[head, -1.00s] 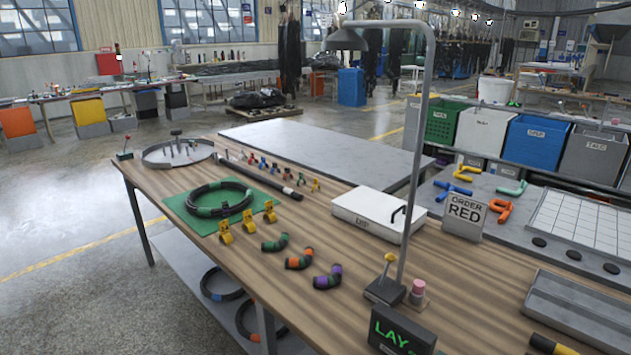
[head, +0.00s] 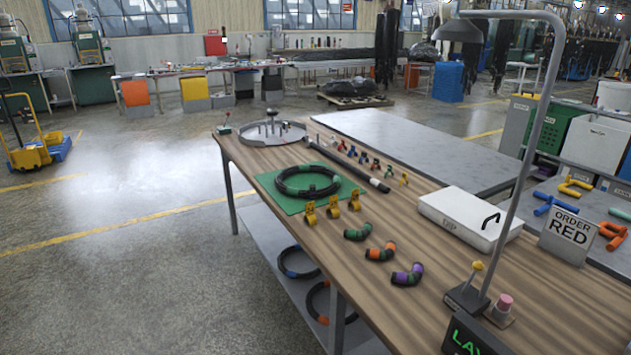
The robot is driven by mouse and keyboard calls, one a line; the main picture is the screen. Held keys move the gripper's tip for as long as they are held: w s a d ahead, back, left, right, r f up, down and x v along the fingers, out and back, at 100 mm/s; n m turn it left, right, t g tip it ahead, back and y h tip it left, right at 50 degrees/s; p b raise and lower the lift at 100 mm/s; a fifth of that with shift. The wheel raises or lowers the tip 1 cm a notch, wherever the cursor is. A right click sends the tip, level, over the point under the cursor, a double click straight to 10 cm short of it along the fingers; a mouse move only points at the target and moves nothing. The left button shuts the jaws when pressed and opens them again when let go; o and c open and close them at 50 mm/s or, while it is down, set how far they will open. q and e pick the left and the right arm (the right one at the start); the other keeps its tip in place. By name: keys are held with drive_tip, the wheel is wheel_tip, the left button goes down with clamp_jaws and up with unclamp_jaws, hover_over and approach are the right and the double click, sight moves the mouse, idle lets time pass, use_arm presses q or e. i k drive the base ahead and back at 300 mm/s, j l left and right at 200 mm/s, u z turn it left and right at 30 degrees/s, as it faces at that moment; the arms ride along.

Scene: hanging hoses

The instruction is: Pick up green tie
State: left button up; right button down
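I cannot make out for certain which thing is the green tie. A row of small coloured pieces (head: 375,164) stands on the wooden table beside a long black tube (head: 350,167); they are too small to tell apart well. A short bent black piece with a green band (head: 357,232) lies on the table. Similar pieces with an orange band (head: 380,252) and a purple band (head: 407,275) lie nearer. A black hose coil with green bands (head: 307,181) lies on a green mat (head: 268,186). Neither of my grippers is in view.
The wooden table (head: 350,285) also bears yellow clips (head: 332,207), a white case (head: 470,219), a lamp (head: 525,165) and an "ORDER RED" sign (head: 570,232). Hose coils lie on its lower shelf (head: 270,262). The floor (head: 120,270) left of the table is open.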

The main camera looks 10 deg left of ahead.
sight(389, 167)
drive_tip(key=i+j, duration=0.15)
drive_tip(key=j, duration=0.25)
drive_tip(key=i+j, duration=0.1)
drive_tip(key=j, duration=0.3)
drive_tip(key=i+j, duration=0.15)
drive_tip(key=j, duration=0.2)
drive_tip(key=i+j, duration=0.15)
drive_tip(key=j, duration=0.25)
drive_tip(key=i+j+z, duration=0.1)
drive_tip(key=j, duration=0.3)
drive_tip(key=i+j, duration=0.15)
drive_tip(key=j, duration=0.25)
